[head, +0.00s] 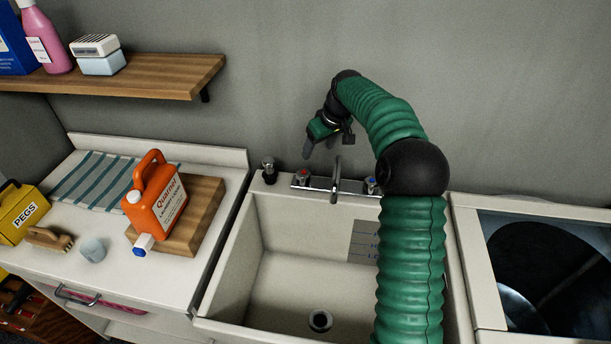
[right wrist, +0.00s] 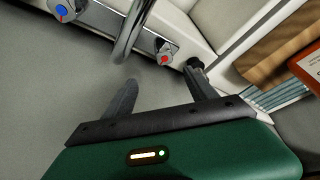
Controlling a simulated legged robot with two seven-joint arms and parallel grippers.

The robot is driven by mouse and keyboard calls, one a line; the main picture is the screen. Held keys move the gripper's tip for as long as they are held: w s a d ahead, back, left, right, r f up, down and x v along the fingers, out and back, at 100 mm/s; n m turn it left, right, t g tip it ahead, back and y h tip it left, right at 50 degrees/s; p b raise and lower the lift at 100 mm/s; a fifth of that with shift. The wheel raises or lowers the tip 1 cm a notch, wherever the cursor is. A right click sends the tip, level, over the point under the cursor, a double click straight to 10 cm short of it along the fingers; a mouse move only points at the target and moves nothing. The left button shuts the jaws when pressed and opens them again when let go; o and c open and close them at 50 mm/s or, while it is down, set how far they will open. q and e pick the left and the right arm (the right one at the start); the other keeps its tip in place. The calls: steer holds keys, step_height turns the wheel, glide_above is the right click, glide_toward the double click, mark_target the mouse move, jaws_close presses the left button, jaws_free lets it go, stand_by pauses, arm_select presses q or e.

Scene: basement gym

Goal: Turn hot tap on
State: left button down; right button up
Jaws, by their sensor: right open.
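The hot tap knob (head: 303,176), marked red, sits at the left end of the chrome tap bar behind the sink. In the right wrist view the red-marked knob (right wrist: 166,55) lies beyond the fingertips, between them and clear of both. The blue-marked cold knob (head: 371,184) is at the bar's right end, partly behind my arm; it also shows in the right wrist view (right wrist: 62,11). The curved spout (head: 336,180) stands between the knobs. My right gripper (head: 318,154) is open and empty, above and behind the hot knob. My left gripper is not in view.
A dark fitting (head: 269,170) stands left of the tap, near one finger. The white sink (head: 290,280) is empty. An orange detergent jug (head: 157,195) rests on a wooden board (head: 200,222) at left. A wooden shelf (head: 150,76) hangs above; a drum washer (head: 550,270) is at right.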

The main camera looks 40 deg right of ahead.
step_height(320, 180, down, 3)
steer(key=w+a, duration=0.1)
glide_above(304, 173)
steer(key=s, duration=0.2)
steer(key=f, duration=0.5)
steer(key=shift+a, duration=0.4)
steer(key=x, duration=0.3)
steer(key=d+p+x, duration=0.1)
steer(key=x, duration=0.3)
steer(key=shift+s+d, duration=0.15)
steer(key=shift+s, duration=0.05)
steer(key=shift+w+a, duration=0.15)
steer(key=shift+a, duration=0.2)
steer(key=shift+c, duration=1.4)
steer(key=c, duration=0.9)
steer(key=shift+c, duration=1)
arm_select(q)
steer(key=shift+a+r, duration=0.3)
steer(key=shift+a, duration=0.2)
